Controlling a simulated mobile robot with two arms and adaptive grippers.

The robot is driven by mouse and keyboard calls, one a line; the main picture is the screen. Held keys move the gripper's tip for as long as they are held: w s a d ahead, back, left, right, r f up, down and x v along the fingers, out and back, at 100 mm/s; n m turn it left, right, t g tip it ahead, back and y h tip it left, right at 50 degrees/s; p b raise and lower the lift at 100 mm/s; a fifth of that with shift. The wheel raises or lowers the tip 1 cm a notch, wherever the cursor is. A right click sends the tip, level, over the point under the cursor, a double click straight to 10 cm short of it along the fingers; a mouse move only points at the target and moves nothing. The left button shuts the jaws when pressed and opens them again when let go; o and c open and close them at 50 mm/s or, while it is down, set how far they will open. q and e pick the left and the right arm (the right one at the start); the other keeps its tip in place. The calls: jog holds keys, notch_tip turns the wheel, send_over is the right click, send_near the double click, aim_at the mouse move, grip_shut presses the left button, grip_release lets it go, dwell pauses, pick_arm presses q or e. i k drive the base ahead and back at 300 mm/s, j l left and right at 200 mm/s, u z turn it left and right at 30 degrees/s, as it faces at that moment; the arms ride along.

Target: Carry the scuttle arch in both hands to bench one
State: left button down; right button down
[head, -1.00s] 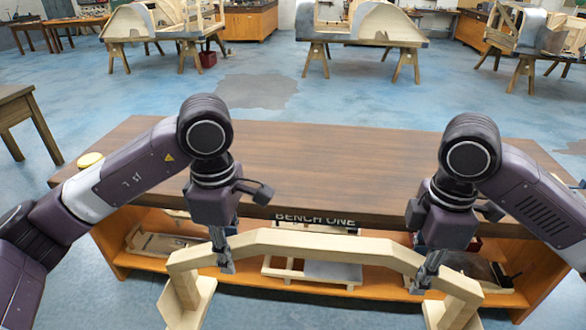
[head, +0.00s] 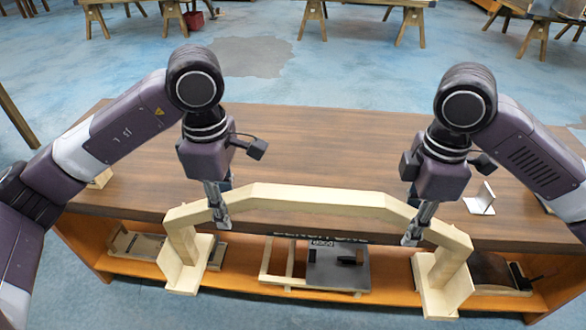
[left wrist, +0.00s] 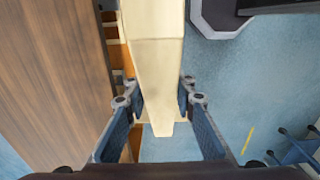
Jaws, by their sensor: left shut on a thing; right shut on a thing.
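The scuttle arch (head: 315,197) is a pale wooden arch with a foot plate at each end. It hangs level in front of the near edge of bench one (head: 300,150), partly covering the bench's lettering. My left gripper (head: 220,213) is shut on the arch near its left bend. My right gripper (head: 413,235) is shut on it near its right bend. In the left wrist view the arch (left wrist: 155,75) runs between the two fingers (left wrist: 160,108) of my left gripper, with the bench top (left wrist: 50,80) to the left.
Most of the brown bench top is clear. A small metal angle piece (head: 481,200) lies at its right. The open shelf below holds a wooden frame and a grey plate (head: 338,268). Trestles (head: 312,15) stand on the blue floor behind.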

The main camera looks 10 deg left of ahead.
aim_at(295, 182)
jog(key=i+j, duration=0.1)
jog(key=i, duration=0.3)
jog(key=i+j, duration=0.15)
jog(key=i, duration=0.25)
jog(key=i+j, duration=0.1)
jog(key=i, duration=0.35)
